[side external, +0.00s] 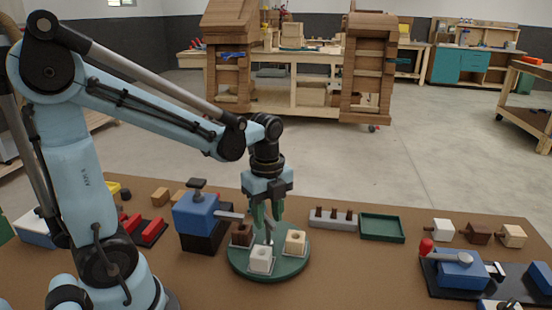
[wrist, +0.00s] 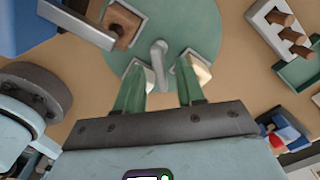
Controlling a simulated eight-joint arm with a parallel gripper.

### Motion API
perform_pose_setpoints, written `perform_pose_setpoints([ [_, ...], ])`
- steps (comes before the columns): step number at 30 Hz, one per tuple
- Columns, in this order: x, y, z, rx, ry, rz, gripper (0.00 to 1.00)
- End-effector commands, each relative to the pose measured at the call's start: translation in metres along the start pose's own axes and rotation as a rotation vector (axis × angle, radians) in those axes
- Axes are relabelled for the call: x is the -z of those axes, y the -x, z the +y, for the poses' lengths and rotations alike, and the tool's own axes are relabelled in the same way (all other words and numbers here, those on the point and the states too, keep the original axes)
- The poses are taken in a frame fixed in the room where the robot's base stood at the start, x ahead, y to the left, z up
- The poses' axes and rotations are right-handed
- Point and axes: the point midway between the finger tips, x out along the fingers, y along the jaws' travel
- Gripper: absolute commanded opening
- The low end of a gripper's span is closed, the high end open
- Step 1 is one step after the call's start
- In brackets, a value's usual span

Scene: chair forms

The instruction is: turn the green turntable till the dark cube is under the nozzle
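The green turntable (side external: 278,273) carries a dark brown cube (side external: 241,235) at its back left, a white cube (side external: 260,259) in front and a tan cube (side external: 295,242) at right. A grey nozzle arm (side external: 230,215) reaches from a blue block over the left rim; its end appears close to the dark cube (wrist: 122,33), but exact alignment is unclear. My gripper (side external: 266,232) points down over the turntable's middle. In the wrist view its green fingers (wrist: 161,68) are apart, with the grey centre post (wrist: 159,55) between and just beyond the tips, with visible gaps.
The blue block (side external: 196,213) stands left of the turntable. A grey pegged rack (side external: 333,219) and a green tray (side external: 382,227) lie behind right. A blue device with a red knob (side external: 460,270) and several cubes stand farther right. Bare table lies between the turntable and that device.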

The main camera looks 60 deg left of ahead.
Motion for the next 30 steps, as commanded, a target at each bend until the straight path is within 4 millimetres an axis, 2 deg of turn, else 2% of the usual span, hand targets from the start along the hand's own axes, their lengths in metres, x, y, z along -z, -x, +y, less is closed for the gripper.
perform_pose_setpoints([
  [6, 0.0, 0.002, 0.0, 0.0, 0.001, -0.001, 0.38],
  [11, 0.0, 0.015, 0.0, 0.0, 0.001, -0.001, 0.38],
  [30, 0.0, 0.106, 0.0, 0.0, 0.0, 0.0, 0.38],
])
